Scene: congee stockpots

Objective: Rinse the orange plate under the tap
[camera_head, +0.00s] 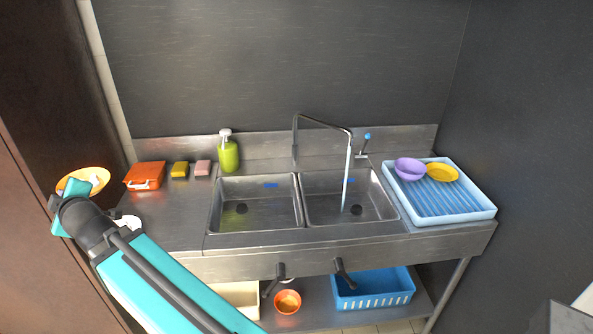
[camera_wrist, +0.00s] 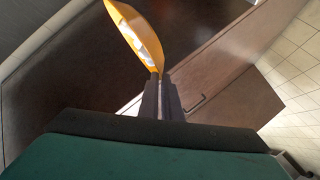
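The orange plate (camera_head: 97,178) is at the far left in the head view, held up in the air left of the counter, with a pale patch on its face. In the wrist view the plate (camera_wrist: 133,33) stands at the fingertips, seen nearly edge-on. My gripper (camera_wrist: 159,78) is shut on its rim; in the head view my wrist partly hides the plate. The tap (camera_head: 322,122) arches over the double sink, and water (camera_head: 346,180) runs from it into the right basin (camera_head: 361,209).
The left basin (camera_head: 241,211) is empty of dishes. An orange box (camera_head: 146,174), two sponges, and a green soap bottle (camera_head: 229,156) line the back left counter. A blue rack (camera_head: 452,207) at right holds a purple bowl (camera_head: 409,168) and a yellow plate (camera_head: 442,172). A dark cabinet (camera_wrist: 70,80) stands close by my gripper.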

